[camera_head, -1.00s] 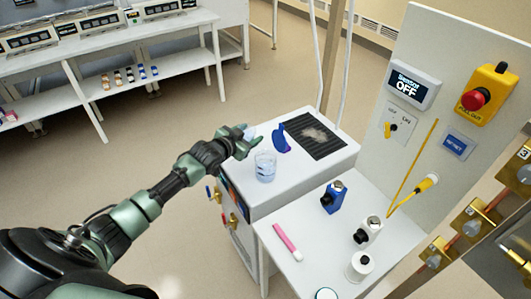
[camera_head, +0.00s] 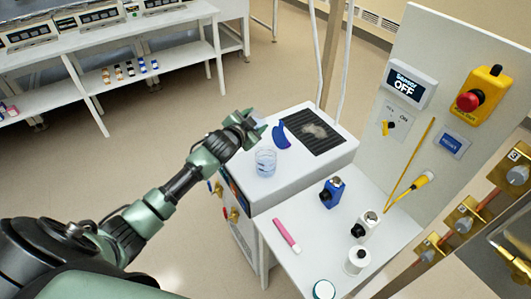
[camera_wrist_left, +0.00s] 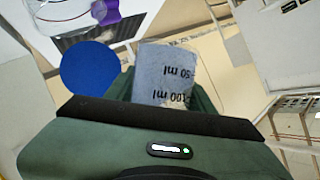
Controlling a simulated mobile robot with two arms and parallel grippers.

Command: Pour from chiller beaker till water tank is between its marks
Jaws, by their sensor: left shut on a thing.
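My left gripper (camera_head: 254,131) is shut on a clear beaker (camera_wrist_left: 163,75) with black 50 ml and 100 ml marks, seen upside down in the left wrist view. In the head view the gripper hides most of the beaker; its tilt and water level are unclear. A clear round vessel with bluish rings, apparently the water tank (camera_head: 265,163), stands on the white chiller (camera_head: 290,172), just below and right of the gripper. Its water level and marks are too small to read. The gripper is apart from it. My right gripper is not in view.
A blue lid-like piece (camera_head: 281,138) stands beside the tank, before a dark grille (camera_head: 314,133). A white side table (camera_head: 300,235) holds a blue bottle (camera_head: 332,192), white bottles (camera_head: 365,225) and a pink marker (camera_head: 286,236). A switch panel (camera_head: 455,110) rises at the right.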

